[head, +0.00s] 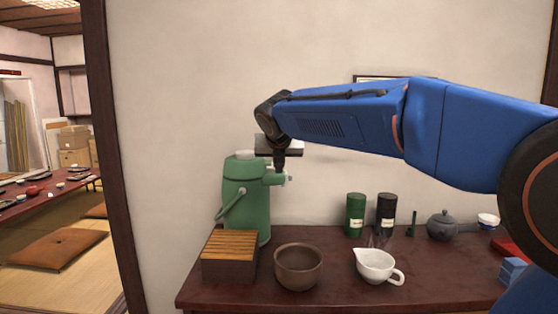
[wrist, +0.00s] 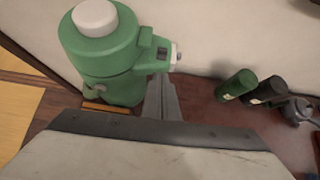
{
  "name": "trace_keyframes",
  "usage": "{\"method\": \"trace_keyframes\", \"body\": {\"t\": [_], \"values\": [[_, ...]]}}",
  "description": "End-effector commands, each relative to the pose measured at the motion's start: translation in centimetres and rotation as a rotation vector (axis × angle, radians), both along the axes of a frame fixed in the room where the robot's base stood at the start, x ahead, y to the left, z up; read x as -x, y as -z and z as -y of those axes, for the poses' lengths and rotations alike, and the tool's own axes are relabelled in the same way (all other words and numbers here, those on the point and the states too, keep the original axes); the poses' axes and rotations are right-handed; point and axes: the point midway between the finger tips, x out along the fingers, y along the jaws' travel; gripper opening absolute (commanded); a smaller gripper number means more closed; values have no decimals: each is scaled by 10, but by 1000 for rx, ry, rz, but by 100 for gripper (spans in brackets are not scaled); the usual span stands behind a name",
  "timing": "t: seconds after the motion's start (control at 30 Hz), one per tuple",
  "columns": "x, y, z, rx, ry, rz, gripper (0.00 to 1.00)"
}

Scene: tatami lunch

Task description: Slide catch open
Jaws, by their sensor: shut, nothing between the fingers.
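A green air pot (head: 245,200) with a pale top knob stands at the back left of the dark counter. It also shows in the wrist view (wrist: 105,60). Its spout arm points right, and a small dark catch (wrist: 162,54) sits on top of that arm. A pale tip (wrist: 177,55) is at the arm's end. My gripper (head: 280,166) points down, shut and empty, at the spout arm. In the wrist view its fingers (wrist: 162,98) end just below the catch. I cannot tell whether they touch it. In the head view the fingertips hide the catch.
A slatted wooden box (head: 229,266) and a brown bowl (head: 298,267) stand in front of the pot on the counter (head: 335,295). A white pitcher (head: 375,265), green canister (head: 355,215), black canister (head: 386,213) and grey teapot (head: 443,226) stand to the right. The wall is close behind.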

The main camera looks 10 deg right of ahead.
Motion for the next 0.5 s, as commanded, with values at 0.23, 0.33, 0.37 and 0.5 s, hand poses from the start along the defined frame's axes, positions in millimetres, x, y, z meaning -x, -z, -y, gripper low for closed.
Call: {"method": "trace_keyframes", "body": {"t": [0.23, 0.33, 0.37, 0.5], "values": [[-34, 15, 9, 0, 2, -1, 0], [-44, 14, 11, 1, 2, 0, 0], [-47, 14, 11, 1, 2, 0, 0], [-53, 14, 13, -1, 1, 0, 0]]}}
